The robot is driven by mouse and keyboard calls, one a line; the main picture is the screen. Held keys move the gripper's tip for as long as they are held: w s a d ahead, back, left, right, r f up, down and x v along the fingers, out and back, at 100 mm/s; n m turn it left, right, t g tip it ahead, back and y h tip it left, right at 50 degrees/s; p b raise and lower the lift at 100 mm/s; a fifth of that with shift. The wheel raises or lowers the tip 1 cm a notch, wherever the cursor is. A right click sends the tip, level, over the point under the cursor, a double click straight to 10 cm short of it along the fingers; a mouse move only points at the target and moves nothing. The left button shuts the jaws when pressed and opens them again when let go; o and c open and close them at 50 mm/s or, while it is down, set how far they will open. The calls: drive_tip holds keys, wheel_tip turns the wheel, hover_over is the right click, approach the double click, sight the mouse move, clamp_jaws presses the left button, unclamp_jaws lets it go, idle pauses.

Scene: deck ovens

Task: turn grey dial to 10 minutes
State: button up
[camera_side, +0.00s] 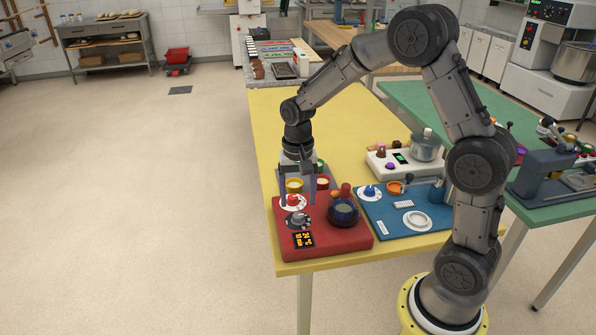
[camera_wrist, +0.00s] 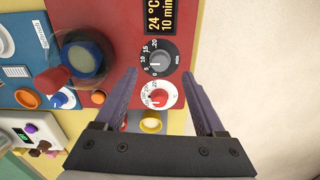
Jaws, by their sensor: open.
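The grey dial (camera_wrist: 157,58) sits on a round black scale marked in minutes, on a red box (camera_wrist: 105,20); it also shows in the side view (camera_side: 298,219). A display (camera_wrist: 160,15) by it reads "24 °C" and "10 min". A red dial (camera_wrist: 158,98) on a white scale sits on the other side of the grey dial. My gripper (camera_wrist: 159,73) is open and empty, pointing down over the box. In the wrist view its fingertips lie left and right of the dials, apart from the grey dial. The grey dial's exact pointer direction is hard to tell.
A blue board (camera_side: 390,228) with a dial and a white ring lies to the right. Coloured pots (camera_side: 294,185) stand behind the box. The yellow table (camera_side: 285,125) is clear further back.

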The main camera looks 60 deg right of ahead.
wheel_tip(320, 180, up, 9)
idle(0.3)
wheel_tip(320, 180, up, 5)
drive_tip(key=t, duration=0.2)
hover_over(298, 215)
drive_tip(key=s+a, duration=0.2)
drive_tip(key=s+a+r+n+t, duration=0.25)
drive_tip(key=s+r, duration=0.25)
drive_tip(key=s, duration=0.3)
drive_tip(key=s+a+f+n+t, duration=0.1)
drive_tip(key=s+f+n, duration=0.3)
drive_tip(key=s+n, duration=0.3)
drive_tip(key=s, duration=0.4)
drive_tip(key=shift+s+a+f, duration=0.15)
drive_tip(key=shift+s+a, duration=0.2)
